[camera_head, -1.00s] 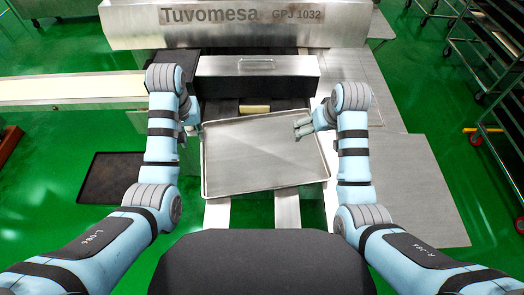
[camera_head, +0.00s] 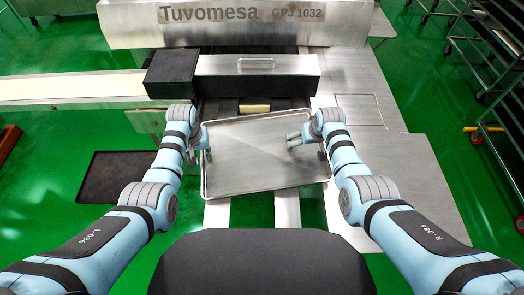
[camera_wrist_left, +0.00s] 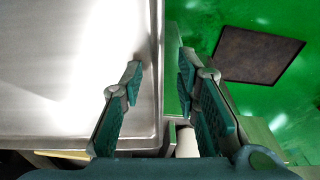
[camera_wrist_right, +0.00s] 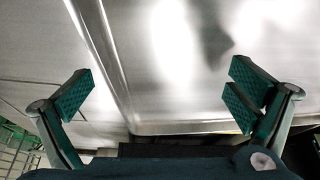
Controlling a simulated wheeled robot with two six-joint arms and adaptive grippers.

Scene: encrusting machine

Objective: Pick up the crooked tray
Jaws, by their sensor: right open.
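The crooked tray (camera_head: 262,160) is a shallow silver metal tray lying skewed in front of the machine, empty. My left gripper (camera_head: 202,140) is at its left edge. In the left wrist view the open fingers (camera_wrist_left: 160,82) stand on either side of the tray's rim (camera_wrist_left: 159,60), apart from each other. My right gripper (camera_head: 297,138) is over the tray's right part near its far corner. In the right wrist view the open fingers (camera_wrist_right: 165,92) span the tray's side rim (camera_wrist_right: 115,75), one inside and one outside. Neither gripper visibly holds the tray.
The encrusting machine (camera_head: 240,30) stands behind, with a lidded steel box (camera_head: 256,74) and a small yellowish block (camera_head: 255,108) beyond the tray. A dark mat (camera_head: 118,178) lies on the green floor at left. Dark racks (camera_head: 490,70) stand at right.

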